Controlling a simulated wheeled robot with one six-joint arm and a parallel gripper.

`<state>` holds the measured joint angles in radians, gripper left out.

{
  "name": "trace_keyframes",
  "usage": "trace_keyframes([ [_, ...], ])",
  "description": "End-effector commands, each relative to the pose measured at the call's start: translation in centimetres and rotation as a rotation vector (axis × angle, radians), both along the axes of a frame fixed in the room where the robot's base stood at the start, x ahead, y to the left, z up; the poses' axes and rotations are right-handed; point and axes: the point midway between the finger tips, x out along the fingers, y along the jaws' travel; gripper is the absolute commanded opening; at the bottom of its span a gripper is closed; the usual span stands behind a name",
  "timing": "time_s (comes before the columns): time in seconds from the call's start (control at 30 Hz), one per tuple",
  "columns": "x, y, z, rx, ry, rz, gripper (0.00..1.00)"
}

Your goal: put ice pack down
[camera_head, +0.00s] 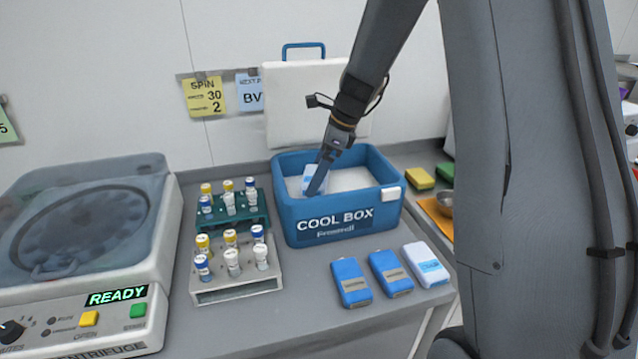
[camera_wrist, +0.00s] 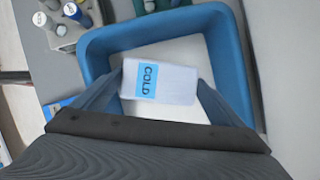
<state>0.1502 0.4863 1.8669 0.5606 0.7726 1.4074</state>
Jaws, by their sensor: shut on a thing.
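The ice pack (camera_wrist: 170,82) is white with a blue "COLD" label. My gripper (camera_head: 318,180) is shut on it, with one finger on each side of the pack in the wrist view. The pack also shows in the head view (camera_head: 311,174), partly hidden by my gripper. It is inside the opening of the blue cool box (camera_head: 293,214), toward its left side. The box is open and has a pale inside. I cannot tell whether the pack touches the bottom.
Two blue packs (camera_head: 350,281) (camera_head: 390,272) and a white one (camera_head: 427,264) lie in front of the box. Tube racks (camera_head: 238,291) (camera_head: 258,215) stand left of it, beside a centrifuge (camera_head: 85,230). The white lid (camera_head: 290,105) stands up behind. A metal bowl (camera_head: 445,204) is at right.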

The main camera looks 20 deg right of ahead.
Motion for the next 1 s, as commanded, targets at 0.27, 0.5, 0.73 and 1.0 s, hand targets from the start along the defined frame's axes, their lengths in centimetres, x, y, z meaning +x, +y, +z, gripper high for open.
trace_keyframes([
  [0.27, -0.1, -0.1, -3.0, 0.000, 0.004, -0.003, 0.64],
  [0.5, 0.0, -0.1, -3.8, 0.000, 0.000, -0.002, 0.64],
  [0.73, 0.0, -0.1, -4.1, 0.000, 0.000, -0.003, 0.97],
  [1.0, 0.0, -0.1, -4.0, 0.000, 0.000, -0.002, 1.00],
])
